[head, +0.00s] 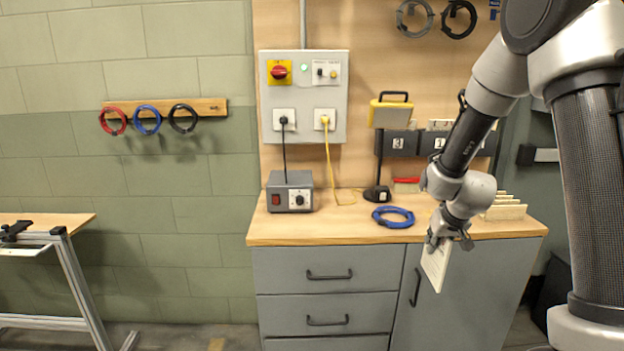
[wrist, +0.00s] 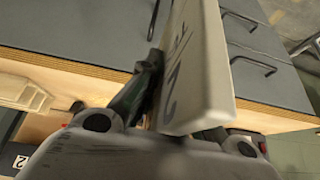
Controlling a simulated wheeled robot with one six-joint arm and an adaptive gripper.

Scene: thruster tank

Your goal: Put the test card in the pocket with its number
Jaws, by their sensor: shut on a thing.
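My gripper (head: 449,238) is shut on a cream test card (head: 435,265) and holds it tilted in front of the bench's front edge, near the right-hand cabinet door. In the wrist view the card (wrist: 198,70) stands between the fingers, and a dark figure that looks like a 2 shows on its face. Dark pockets hang on the back board: one marked 3 (head: 398,143) and one marked 1 (head: 434,142). A further pocket to their right is partly behind my arm. In the wrist view a dark pocket marked 2 (wrist: 18,162) shows at lower left.
A rack with cards (head: 505,210) stands at the bench's right end. A blue cable coil (head: 393,217), a yellow-headed lamp (head: 380,190) and a grey power box (head: 290,193) stand on the wooden bench top (head: 340,228). The bench's front left is clear.

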